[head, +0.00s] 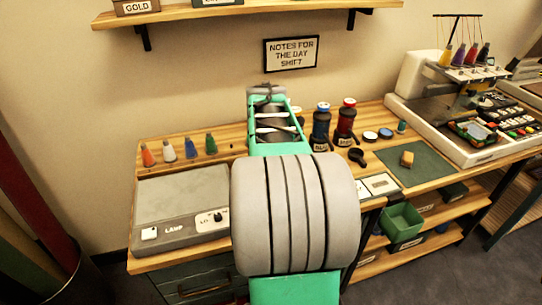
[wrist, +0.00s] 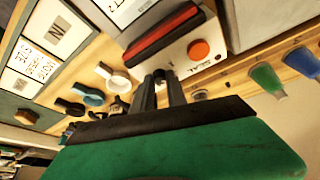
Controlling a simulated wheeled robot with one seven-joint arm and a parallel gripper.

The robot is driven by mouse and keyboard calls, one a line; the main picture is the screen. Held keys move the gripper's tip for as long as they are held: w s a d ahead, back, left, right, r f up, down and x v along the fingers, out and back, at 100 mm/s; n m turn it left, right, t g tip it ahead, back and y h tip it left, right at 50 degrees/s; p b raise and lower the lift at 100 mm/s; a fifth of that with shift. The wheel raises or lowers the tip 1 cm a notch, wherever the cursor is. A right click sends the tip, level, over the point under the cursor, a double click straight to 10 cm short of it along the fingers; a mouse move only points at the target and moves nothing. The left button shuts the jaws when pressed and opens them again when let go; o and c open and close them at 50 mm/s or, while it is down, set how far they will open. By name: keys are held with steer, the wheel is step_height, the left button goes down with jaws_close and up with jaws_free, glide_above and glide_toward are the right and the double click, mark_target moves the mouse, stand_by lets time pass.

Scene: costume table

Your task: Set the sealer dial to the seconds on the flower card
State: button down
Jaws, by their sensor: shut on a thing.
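The sealer (wrist: 205,48) shows at the top middle of the wrist view. It has a white body, a long red and black bar (wrist: 160,35), an orange-red button (wrist: 199,49) and a SEAL label. My gripper (wrist: 165,77) is at the sealer's front edge, its dark fingers close together on a small dark part, apparently the dial. The fingers cover the dial, so its setting cannot be read. Cards with print lie at the upper left of the wrist view, one with blurred lines of text (wrist: 34,63); I cannot make out a flower. In the head view my arm hides gripper and sealer.
A lamp panel (head: 180,225) lies left of my arm, with several thread cones (head: 190,149) behind it. Two dark bottles (head: 321,122) stand right of my arm. A green mat (head: 425,170) holds a tan block. An embroidery machine (head: 420,75) stands at the right.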

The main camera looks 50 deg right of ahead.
steer(key=shift+r, duration=0.1)
stand_by(0.3)
steer(key=c, duration=1.3)
jaws_free()
steer(key=shift+c, duration=0.2)
steer(key=v, duration=0.7)
steer(key=shift+r, duration=0.3)
steer(key=shift+a, duration=0.1)
